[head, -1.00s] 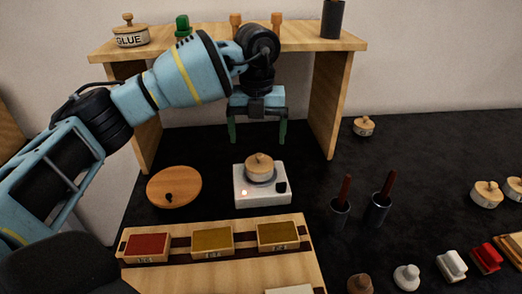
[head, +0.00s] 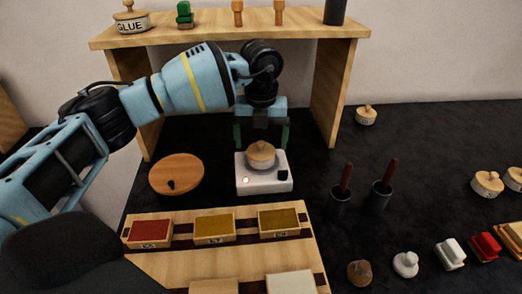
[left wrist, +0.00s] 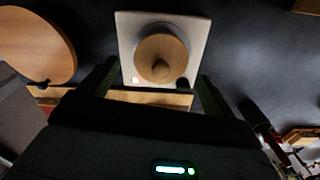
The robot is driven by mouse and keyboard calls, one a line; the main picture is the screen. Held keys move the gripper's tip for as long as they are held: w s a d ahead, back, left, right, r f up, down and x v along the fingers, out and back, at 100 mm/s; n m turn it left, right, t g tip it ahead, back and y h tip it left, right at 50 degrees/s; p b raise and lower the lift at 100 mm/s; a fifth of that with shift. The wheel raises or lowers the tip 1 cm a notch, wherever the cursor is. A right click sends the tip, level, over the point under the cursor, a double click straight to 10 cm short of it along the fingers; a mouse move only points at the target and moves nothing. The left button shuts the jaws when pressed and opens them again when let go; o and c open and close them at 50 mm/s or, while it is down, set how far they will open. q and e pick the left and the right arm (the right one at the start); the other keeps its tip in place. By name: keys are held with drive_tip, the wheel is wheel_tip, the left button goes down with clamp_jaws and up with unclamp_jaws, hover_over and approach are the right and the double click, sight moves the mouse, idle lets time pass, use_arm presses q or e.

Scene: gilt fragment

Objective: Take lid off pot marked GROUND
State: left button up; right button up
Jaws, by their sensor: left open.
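A pot with a pale wooden knobbed lid (head: 261,152) stands on a small white square plate unit (head: 250,186) with a lit red light. The lid is on, and it shows from above in the left wrist view (left wrist: 161,58). No word is readable on this pot, so I cannot tell whether it says GROUND. My left gripper (head: 262,140) is open and points down, just behind and above the pot in the head view. Its two green fingers are spread wider than the lid and hold nothing. My right gripper is not in view.
A GLUE pot (head: 132,20) stands on the wooden shelf (head: 200,36). Other lidded pots sit at right (head: 366,115) (head: 487,184). A round wooden disc (head: 176,174) lies left of the plate unit. Dark cups with brushes (head: 340,198) stand right, and a tray with coloured blocks (head: 165,262) in front.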

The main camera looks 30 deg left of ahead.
use_arm(q)
wheel_tip(320, 180, down, 2)
drive_tip(key=c, duration=1.1)
drive_tip(key=shift+o, duration=0.2)
drive_tip(key=shift+r, duration=0.1)
drive_tip(key=shift+r, duration=0.45)
drive_tip(key=shift+s+d+r, duration=0.2)
drive_tip(key=shift+d+r, duration=0.05)
drive_tip(key=shift+r, duration=0.4)
drive_tip(key=shift+s+d+r, duration=0.2)
drive_tip(key=shift+d+r, duration=0.05)
drive_tip(key=shift+r, duration=0.35)
drive_tip(key=s+d+r, duration=0.1)
drive_tip(key=s+d, duration=0.8)
drive_tip(key=d, duration=0.2)
drive_tip(key=shift+d+r+b, duration=0.2)
drive_tip(key=shift+d+b, duration=0.1)
